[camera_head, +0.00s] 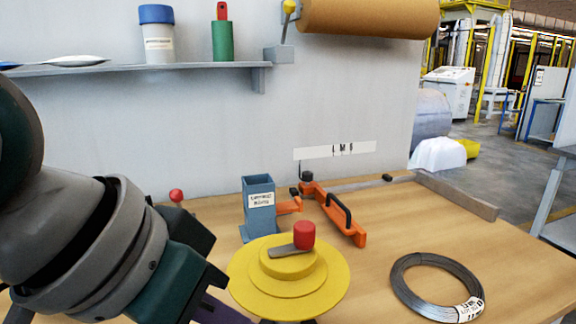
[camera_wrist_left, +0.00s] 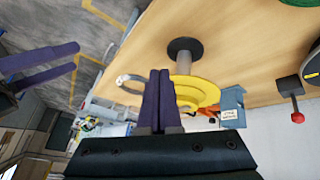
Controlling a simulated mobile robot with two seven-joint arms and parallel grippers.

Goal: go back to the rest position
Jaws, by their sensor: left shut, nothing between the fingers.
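My left arm comes in from the left in the head view, with a bit of its purple fingers (camera_head: 218,312) at the bottom edge. In the left wrist view the left gripper's two purple fingers (camera_wrist_left: 160,82) are together with nothing between them. They are in front of the yellow turntable (camera_head: 328,284) in that picture. My right gripper (camera_wrist_left: 76,57) shows at the left of the wrist view, its purple fingers apart and empty. The wire coil (camera_head: 402,289) lies on the table at the right, with a white tag, away from both grippers.
The yellow turntable carries a red knob (camera_head: 304,234). Behind it stand a blue-grey bin (camera_head: 258,219) and an orange clamp-like tool (camera_head: 340,215). A shelf (camera_head: 190,68) with bottles is on the wall. The wooden table (camera_head: 400,225) is clear between tool and coil.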

